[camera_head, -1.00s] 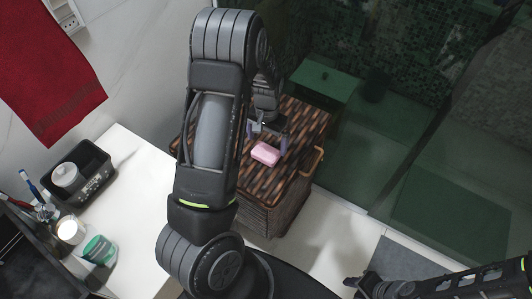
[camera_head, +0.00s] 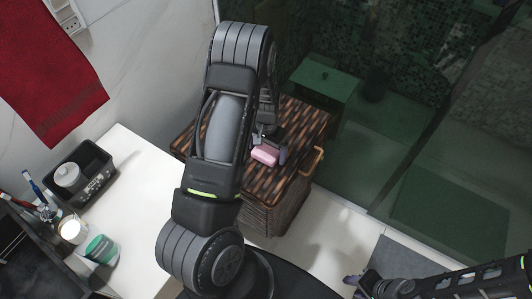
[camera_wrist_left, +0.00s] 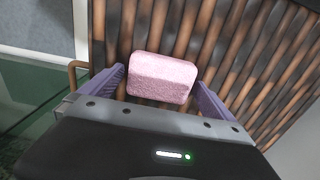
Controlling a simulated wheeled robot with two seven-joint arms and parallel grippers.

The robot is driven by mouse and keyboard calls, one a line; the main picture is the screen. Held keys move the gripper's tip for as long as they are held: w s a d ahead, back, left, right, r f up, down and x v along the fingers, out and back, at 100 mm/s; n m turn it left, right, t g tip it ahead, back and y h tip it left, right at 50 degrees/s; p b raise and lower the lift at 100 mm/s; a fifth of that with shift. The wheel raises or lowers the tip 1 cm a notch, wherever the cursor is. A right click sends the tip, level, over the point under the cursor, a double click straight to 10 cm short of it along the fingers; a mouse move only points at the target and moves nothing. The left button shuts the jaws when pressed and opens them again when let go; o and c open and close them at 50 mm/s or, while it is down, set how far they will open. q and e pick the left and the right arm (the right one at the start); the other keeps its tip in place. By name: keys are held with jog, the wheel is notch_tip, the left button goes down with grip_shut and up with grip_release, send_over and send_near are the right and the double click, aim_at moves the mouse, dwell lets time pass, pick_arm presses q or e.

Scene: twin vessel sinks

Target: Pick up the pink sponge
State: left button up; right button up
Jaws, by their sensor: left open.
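The pink sponge (camera_head: 264,155) lies on the dark woven lid of a wicker basket (camera_head: 300,128). In the left wrist view the pink sponge (camera_wrist_left: 162,78) lies between the two purple fingertips of my left gripper (camera_wrist_left: 160,82). My left gripper (camera_head: 268,150) is open over the sponge, with gaps visible between the sponge and the fingers. Its arm hides part of the basket lid in the head view. My right gripper (camera_head: 356,287) shows at the lower right, far from the sponge; its jaws are too small to read.
A white counter (camera_head: 135,165) stands at left with a black tray (camera_head: 95,180), a candle (camera_head: 72,229) and a green-lidded jar (camera_head: 101,249). A red towel (camera_head: 45,70) hangs on the wall. Glass panels stand right of the basket. The floor (camera_head: 310,235) in front is clear.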

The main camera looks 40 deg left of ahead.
aim_at(267, 150)
dwell(0.4)
pick_arm(q)
jog(key=c, duration=1.3)
jog(key=shift+o, duration=0.2)
notch_tip(267, 150, up, 10)
jog(key=shift+b, duration=0.35)
